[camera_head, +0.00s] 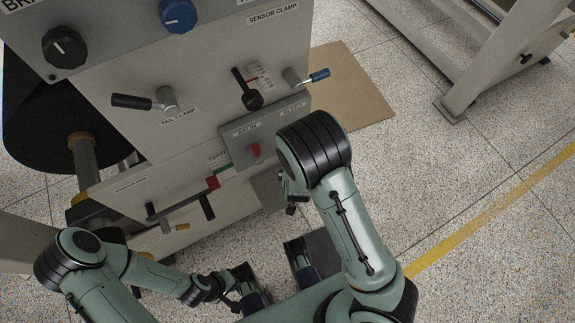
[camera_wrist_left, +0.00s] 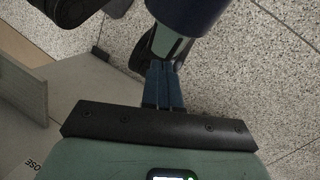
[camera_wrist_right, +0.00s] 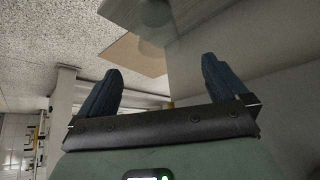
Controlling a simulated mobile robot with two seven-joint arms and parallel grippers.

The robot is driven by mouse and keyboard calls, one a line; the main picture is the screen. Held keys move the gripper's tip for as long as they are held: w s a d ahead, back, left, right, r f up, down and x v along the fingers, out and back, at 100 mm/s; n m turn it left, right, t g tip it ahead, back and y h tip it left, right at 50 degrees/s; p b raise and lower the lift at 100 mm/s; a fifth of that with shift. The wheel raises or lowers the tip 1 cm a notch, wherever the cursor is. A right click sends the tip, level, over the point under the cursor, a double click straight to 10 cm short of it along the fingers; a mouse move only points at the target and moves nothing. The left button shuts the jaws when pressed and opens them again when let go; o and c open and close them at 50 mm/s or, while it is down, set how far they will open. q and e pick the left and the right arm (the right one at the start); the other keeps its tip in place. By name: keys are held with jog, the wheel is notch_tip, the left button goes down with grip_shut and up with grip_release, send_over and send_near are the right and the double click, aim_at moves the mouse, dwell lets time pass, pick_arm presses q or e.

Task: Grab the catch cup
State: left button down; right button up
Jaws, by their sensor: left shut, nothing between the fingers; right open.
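I cannot make out a catch cup for certain in any view. In the right wrist view a blurred rounded shape (camera_wrist_right: 155,12) shows at the top against a grey panel; I cannot tell what it is. My right gripper (camera_wrist_right: 160,85) is open, with nothing between its blue fingers. In the head view it is mostly hidden by its own arm, in front of the machine's lower face. My left gripper (camera_wrist_left: 163,88) is shut and empty, fingers together. In the head view the left hand (camera_head: 234,302) is low, near the bottom edge.
A large grey machine (camera_head: 190,65) with knobs and levers fills the upper left of the head view. A small grey panel with a red switch (camera_head: 255,150) juts from it. A brown board (camera_head: 345,90) lies on the speckled floor.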

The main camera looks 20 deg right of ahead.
jog(key=b+x, duration=0.1)
jog(key=x, duration=0.2)
jog(key=b+x, duration=0.1)
jog(key=x, duration=0.3)
jog(key=shift+s+d, duration=0.1)
jog(key=shift+s, duration=0.15)
jog(key=x, duration=0.1)
jog(key=b+x, duration=0.1)
jog(key=x, duration=0.1)
jog(key=b+x, duration=0.1)
jog(key=x, duration=0.1)
jog(key=shift+s+a+f, duration=0.2)
jog(key=shift+a+f, duration=0.05)
jog(key=shift+f, duration=0.2)
jog(key=shift+w+d+f, duration=0.1)
jog(key=shift+w+f, duration=0.1)
pick_arm(q)
jog(key=w+a+f+t, duration=0.1)
jog(key=w+a+f, duration=0.1)
jog(key=w+f, duration=0.2)
jog(key=shift+w+f+t+y, duration=0.25)
jog(key=shift+f+t+y, duration=0.05)
jog(key=shift+f+t, duration=0.15)
pick_arm(e)
jog(key=c, duration=1.1)
jog(key=shift+r, duration=0.1)
